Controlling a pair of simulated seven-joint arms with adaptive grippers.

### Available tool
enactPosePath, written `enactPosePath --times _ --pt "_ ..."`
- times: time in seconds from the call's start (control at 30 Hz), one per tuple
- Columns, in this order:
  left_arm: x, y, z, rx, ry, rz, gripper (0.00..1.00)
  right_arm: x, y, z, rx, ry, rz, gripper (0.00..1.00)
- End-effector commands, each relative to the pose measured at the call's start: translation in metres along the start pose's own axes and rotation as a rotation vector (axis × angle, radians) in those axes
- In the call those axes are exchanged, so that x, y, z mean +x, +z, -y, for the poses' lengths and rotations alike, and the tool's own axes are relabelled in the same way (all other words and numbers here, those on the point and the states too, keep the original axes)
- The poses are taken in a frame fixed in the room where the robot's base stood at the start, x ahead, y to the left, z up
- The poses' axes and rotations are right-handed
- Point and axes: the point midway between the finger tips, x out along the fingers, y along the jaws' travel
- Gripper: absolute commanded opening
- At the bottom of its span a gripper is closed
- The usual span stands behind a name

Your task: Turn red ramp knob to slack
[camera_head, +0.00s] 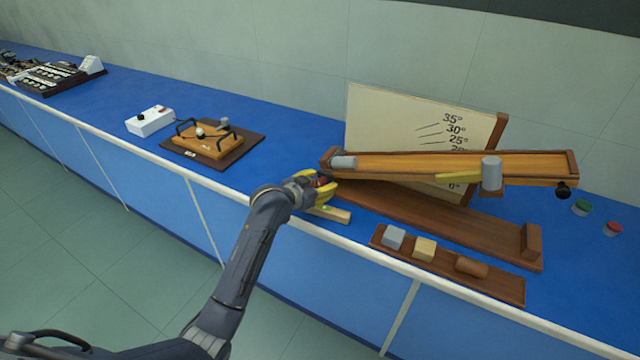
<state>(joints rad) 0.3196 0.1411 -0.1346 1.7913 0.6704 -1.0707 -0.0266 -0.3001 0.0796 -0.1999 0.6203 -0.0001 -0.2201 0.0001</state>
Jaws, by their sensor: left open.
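The wooden ramp (400,163) stands on the blue bench at the right, in front of a pale angle board (390,115). A small red knob (322,180) shows at the ramp's left end, partly hidden by my gripper. My left gripper (318,188) has yellow fingers and is open, with its fingers around or beside the red knob. I cannot tell whether they touch it. The knob's pointer or marks are too small to read. My right gripper is not in view.
A wooden tray (448,269) with blocks and a cylinder lies at the bench's front edge. Green (582,207) and red (612,229) caps are far right. A wooden apparatus (212,141) and white box (150,121) stand left. Bench between them and the ramp is clear.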

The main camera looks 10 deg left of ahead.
Motion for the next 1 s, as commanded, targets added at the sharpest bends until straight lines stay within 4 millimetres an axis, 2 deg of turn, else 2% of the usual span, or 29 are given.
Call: enactPosePath --times 0.07,0.5,0.77,1.0 --pt "-0.0001 0.0001 0.0 0.0 0.0 0.0 0.5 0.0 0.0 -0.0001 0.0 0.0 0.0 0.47" --pt "-0.0003 0.0002 0.0 0.0 0.0 0.0 0.0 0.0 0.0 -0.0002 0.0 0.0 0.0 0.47" --pt "-0.0003 0.0003 0.0001 -0.012 0.005 -0.002 0.0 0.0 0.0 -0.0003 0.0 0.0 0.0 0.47" --pt "-0.0002 0.0007 0.0012 -0.111 0.045 -0.015 0.0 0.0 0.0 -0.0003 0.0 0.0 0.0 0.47"
